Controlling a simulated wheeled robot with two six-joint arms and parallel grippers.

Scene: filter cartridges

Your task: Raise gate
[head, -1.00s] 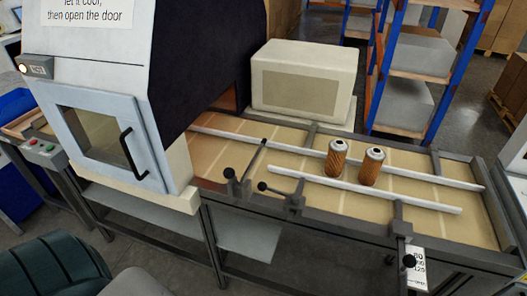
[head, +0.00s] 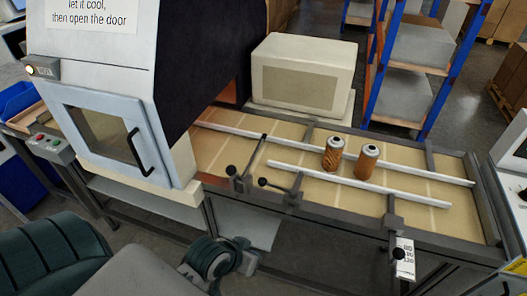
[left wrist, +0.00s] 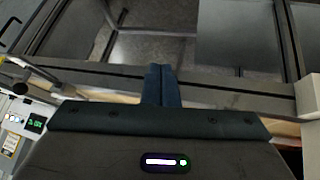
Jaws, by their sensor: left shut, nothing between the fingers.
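Across the belt (head: 430,218) stand bars on the near rail that may be the gate. One dark bar (head: 254,155) slants up from a black-knobbed lever (head: 231,170). A second black-knobbed lever (head: 263,182) with a short bracket (head: 296,190) sits to its right. Two orange-brown filter cartridges (head: 332,156) (head: 366,164) stand upright side by side on the belt, right of the levers. My left gripper (left wrist: 161,80) is shut and empty in the left wrist view, with the frame and floor beyond its tips. My right gripper is out of view.
A white machine with a glazed door (head: 108,135) stands left of the belt. A beige box (head: 303,75) stands behind it. Pale guide rails (head: 360,182) run along the belt. A black-knobbed stop (head: 397,252) with a scale plate hangs at front right.

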